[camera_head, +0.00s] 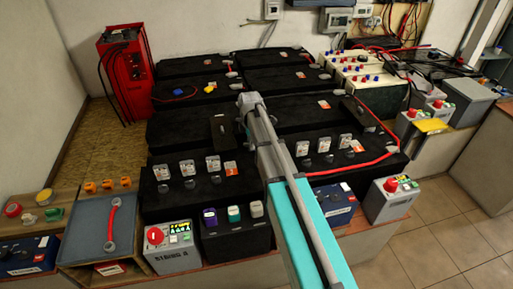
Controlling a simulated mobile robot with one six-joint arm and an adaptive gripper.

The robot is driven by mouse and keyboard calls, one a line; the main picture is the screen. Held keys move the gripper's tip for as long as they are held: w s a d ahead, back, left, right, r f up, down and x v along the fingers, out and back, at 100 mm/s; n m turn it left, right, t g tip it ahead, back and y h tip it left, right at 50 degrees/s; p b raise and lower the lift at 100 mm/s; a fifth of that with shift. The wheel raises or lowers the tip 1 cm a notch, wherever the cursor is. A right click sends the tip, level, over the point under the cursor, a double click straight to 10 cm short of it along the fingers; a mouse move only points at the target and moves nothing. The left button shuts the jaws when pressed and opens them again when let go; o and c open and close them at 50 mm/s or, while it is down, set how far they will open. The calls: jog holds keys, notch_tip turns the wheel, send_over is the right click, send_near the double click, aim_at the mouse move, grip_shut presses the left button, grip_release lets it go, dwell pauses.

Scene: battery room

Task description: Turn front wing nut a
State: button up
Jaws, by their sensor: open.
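I cannot pick out front wing nut a with certainty; fittings on the batteries are small in this view. The front black battery block (165,210) has several upright labelled tags and small grey fittings along its top. My gripper (241,124) is at the far end of my arm, over the middle of the black batteries and behind that front row. It is open, and I see nothing held. Its fingers are small and partly hidden by the arm, so I cannot tell whether it touches anything below.
A red cable (380,158) curves over the right batteries. A red charger (125,75) stands at the back left. A grey box with a red knob (170,245) and another with a red knob (390,200) stand in front. Tiled floor (440,245) is clear at the lower right.

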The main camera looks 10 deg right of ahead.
jog(key=shift+m, duration=0.4)
jog(key=m, duration=0.3)
jog(key=shift+m, duration=0.3)
jog(key=m, duration=0.8)
jog(key=shift+m, duration=0.4)
jog(key=m, duration=0.4)
jog(key=shift+m, duration=0.3)
notch_tip(320, 180, up, 14)
jog(key=p, duration=1.4)
jog(key=s, duration=2.4)
jog(key=shift+a+r, duration=0.2)
